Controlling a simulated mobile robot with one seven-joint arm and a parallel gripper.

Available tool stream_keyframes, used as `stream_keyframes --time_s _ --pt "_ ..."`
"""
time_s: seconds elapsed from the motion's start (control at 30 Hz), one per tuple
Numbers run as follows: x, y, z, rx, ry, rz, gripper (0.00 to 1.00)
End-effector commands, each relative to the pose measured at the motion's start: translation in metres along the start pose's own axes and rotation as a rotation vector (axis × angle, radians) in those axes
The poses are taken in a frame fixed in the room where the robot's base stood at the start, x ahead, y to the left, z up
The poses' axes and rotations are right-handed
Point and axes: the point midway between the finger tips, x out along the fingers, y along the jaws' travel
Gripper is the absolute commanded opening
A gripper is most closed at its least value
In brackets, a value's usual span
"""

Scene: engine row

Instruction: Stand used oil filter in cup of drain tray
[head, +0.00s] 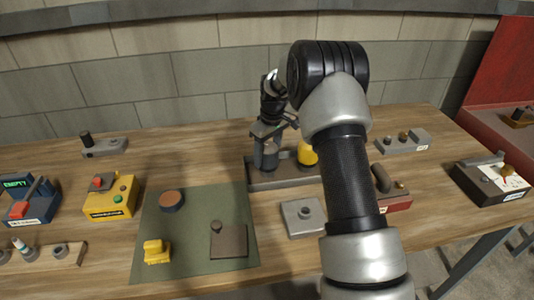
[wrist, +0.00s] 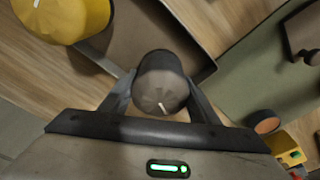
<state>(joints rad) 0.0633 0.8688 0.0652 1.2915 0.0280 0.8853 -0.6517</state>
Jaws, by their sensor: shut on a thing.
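My gripper (head: 266,140) points down at the back middle of the bench. In the wrist view its two fingers (wrist: 160,95) are shut on the sides of a dark grey used oil filter (wrist: 162,82) with a lighter end and a white mark. In the head view the grey filter (head: 266,156) looks upright, over the left part of the dark drain tray (head: 252,176). The tray floor also shows in the wrist view (wrist: 125,38). Whether the filter touches the tray or sits in a cup cannot be told. A yellow filter (head: 307,152) stands at the tray's right, partly hidden by my arm.
A green mat (head: 190,250) left of the tray carries a round orange-topped piece (head: 171,201), a yellow block (head: 157,252) and a brown plate (head: 229,240). A grey block (head: 302,217) lies in front of the tray. A yellow button box (head: 110,197) stands farther left.

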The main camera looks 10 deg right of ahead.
Motion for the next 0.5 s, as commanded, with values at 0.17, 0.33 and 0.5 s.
stream_keyframes --time_s 0.17,0.33,0.5 --pt "0.0001 0.0003 -0.0004 0.000 0.002 0.001 0.30" --pt "0.0000 0.0002 -0.0005 0.000 0.002 0.001 0.62" --pt "0.0002 0.0001 -0.0003 0.000 0.001 0.001 0.77"
